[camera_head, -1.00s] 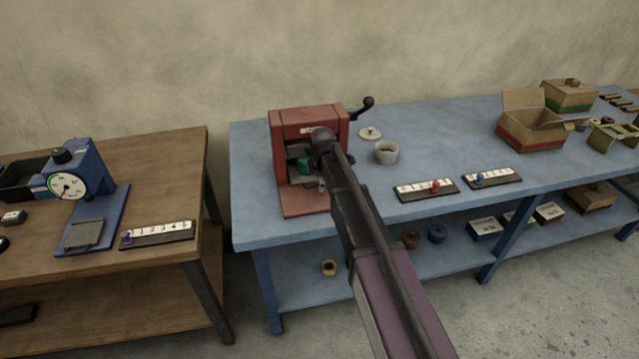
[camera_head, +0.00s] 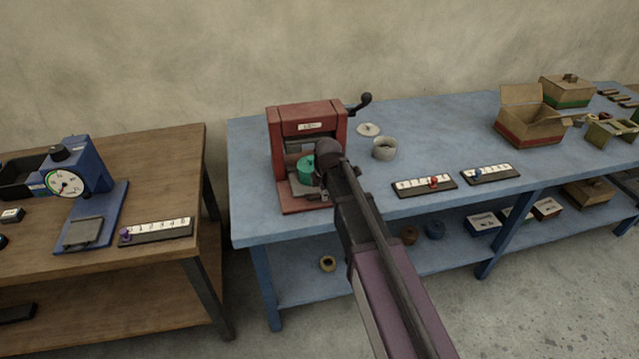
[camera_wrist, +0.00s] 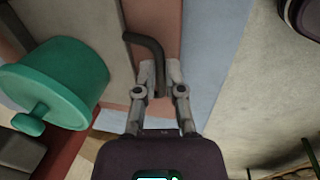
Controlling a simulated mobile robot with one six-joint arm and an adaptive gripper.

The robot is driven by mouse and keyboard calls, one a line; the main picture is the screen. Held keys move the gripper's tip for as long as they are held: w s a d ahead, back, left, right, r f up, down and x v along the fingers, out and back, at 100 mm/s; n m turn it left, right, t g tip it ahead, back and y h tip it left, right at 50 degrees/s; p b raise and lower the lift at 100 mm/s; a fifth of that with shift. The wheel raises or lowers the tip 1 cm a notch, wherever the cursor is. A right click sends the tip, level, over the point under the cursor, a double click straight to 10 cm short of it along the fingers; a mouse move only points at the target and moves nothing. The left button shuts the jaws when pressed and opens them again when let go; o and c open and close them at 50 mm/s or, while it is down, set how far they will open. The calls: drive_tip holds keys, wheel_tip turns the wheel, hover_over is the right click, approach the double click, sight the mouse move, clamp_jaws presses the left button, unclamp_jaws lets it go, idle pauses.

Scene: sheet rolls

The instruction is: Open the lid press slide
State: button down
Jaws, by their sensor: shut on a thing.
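The red lid press (camera_head: 308,117) stands at the left end of the blue bench. Its slide (camera_head: 301,188) sticks out at the front, with a green lidded pot (camera_head: 304,170) on it, partly hidden by my arm. In the wrist view the green pot (camera_wrist: 58,82) is large at the left, with a knob. My gripper (camera_wrist: 160,82) is shut on a dark bent handle (camera_wrist: 146,46) in front of the press. In the head view my arm hides most of my gripper and the handle.
A crank (camera_head: 361,104) sticks out at the press's right. A pale pot (camera_head: 384,149) and a loose lid (camera_head: 368,129) stand beside it. Two numbered strips (camera_head: 424,187) (camera_head: 490,174) lie to the right. A brown table (camera_head: 165,180) with a blue gauge (camera_head: 78,182) is at left.

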drive_tip(key=s, duration=0.2)
drive_tip(key=s+d, duration=0.1)
drive_tip(key=s, duration=0.1)
drive_tip(key=s+d, duration=0.1)
drive_tip(key=s, duration=0.1)
drive_tip(key=shift+s, duration=0.35)
drive_tip(key=c, duration=0.7)
unclamp_jaws()
drive_tip(key=shift+w, duration=0.1)
